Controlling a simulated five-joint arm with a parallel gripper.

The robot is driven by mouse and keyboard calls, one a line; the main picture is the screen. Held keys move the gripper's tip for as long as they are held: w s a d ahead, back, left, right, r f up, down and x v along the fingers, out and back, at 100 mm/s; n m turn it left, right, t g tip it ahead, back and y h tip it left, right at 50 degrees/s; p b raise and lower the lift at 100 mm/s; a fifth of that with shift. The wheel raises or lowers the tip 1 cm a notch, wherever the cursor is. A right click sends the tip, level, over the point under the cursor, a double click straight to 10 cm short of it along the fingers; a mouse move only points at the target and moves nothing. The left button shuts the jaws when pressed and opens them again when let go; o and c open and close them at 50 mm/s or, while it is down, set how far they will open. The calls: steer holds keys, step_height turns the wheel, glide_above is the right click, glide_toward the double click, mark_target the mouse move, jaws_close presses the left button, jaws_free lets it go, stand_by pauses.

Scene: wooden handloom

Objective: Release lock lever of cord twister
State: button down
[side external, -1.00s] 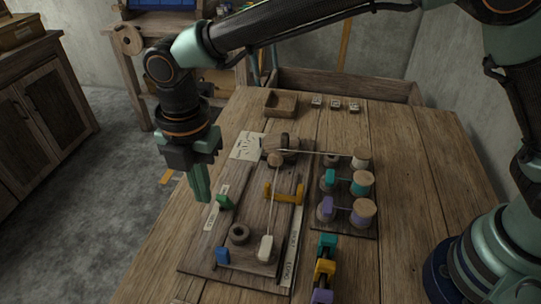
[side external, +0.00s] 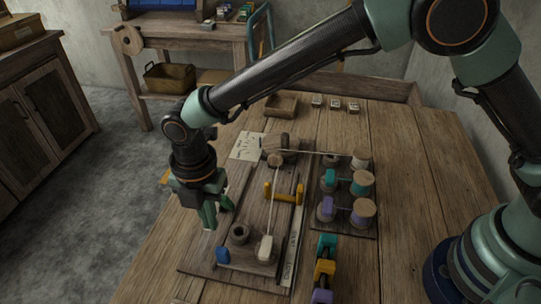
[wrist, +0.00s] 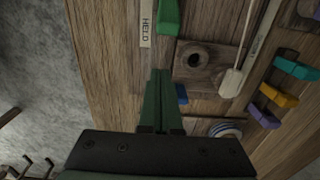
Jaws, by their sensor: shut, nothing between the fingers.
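The cord twister board (side external: 196,262) lies on the table. A green lever-like piece (side external: 227,202) sits on its left edge, beside a pale strip; in the wrist view the green piece (wrist: 168,16) lies next to a strip reading "HELD" (wrist: 147,22). I cannot tell for sure which part is the lock lever. A blue piece (side external: 222,255) sits near the front left corner; it also shows in the wrist view (wrist: 181,92), just right of my fingers. My gripper (side external: 210,224) is shut and empty, low over the left edge, between the green and blue pieces. My fingers (wrist: 160,76) point towards the green piece.
A round holed block (side external: 239,234), a pale paddle (side external: 265,249) on a cord and a yellow crosspiece (side external: 283,192) stand on the board. A spool rack (side external: 343,228) is to the right. Coloured clips (side external: 326,270) lie in front of it. The table left of the board is clear.

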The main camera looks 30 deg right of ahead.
step_height(320, 180, down, 2)
steer(key=shift+d, duration=0.1)
steer(key=shift+w+d+r, duration=0.5)
steer(key=shift+w+d, duration=0.2)
steer(key=shift+w, duration=0.15)
steer(key=shift+w+d+r, duration=0.35)
steer(key=shift+w+d, duration=0.2)
steer(key=shift+w+d+r, duration=0.2)
steer(key=shift+w, duration=0.05)
steer(key=shift+w+d+r, duration=0.3)
steer(key=shift+w+d, duration=0.2)
steer(key=shift+d, duration=0.05)
steer(key=shift+w+d+r, duration=0.2)
steer(key=shift+w+d, duration=0.65)
